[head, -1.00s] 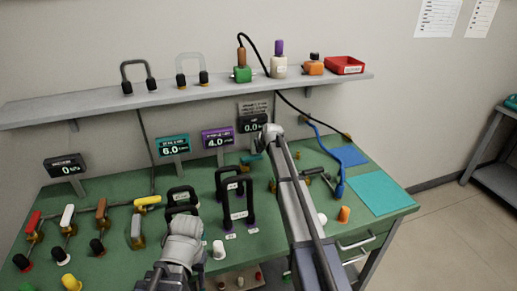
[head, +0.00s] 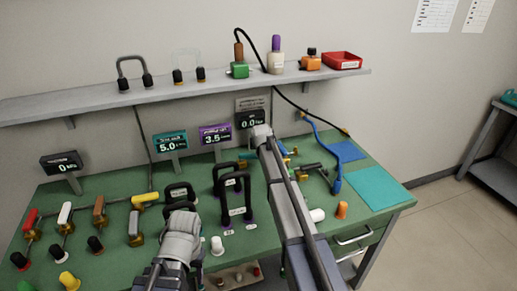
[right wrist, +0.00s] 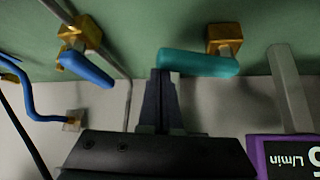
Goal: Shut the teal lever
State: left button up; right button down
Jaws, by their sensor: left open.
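The teal lever (right wrist: 200,63) lies sideways on a brass valve body (right wrist: 224,40) in the right wrist view. My right gripper (right wrist: 161,75) has its fingers together and empty, with the tips by the lever's left end; I cannot tell whether they touch. In the head view my right arm covers the teal lever. My left gripper (head: 180,240) is open over the front of the green bench, its fingertips not clearly visible. The teal display (head: 170,143) reads 5.0, and the purple display (head: 215,135) reads 3.5.
A blue lever (right wrist: 87,69) on another brass valve stands left in the right wrist view, near a blue hose (right wrist: 28,105). Black upright handles (head: 235,198) stand between my arms. Several coloured levers fill the bench's left. A teal mat (head: 378,190) lies right.

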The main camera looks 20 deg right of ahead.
aim_at(257, 158)
jog(key=shift+s+a, duration=0.15)
jog(key=shift+s, duration=0.4)
jog(key=shift+s+a, duration=0.15)
jog(key=shift+s, duration=0.4)
jog(key=shift+s+a, duration=0.75)
jog(key=shift+s, duration=0.25)
jog(key=shift+s+a, duration=0.5)
jog(key=shift+a, duration=0.15)
jog(key=shift+s+a, duration=0.25)
jog(key=shift+a, duration=0.25)
jog(key=shift+s+a, duration=0.2)
jog(key=shift+a, duration=0.5)
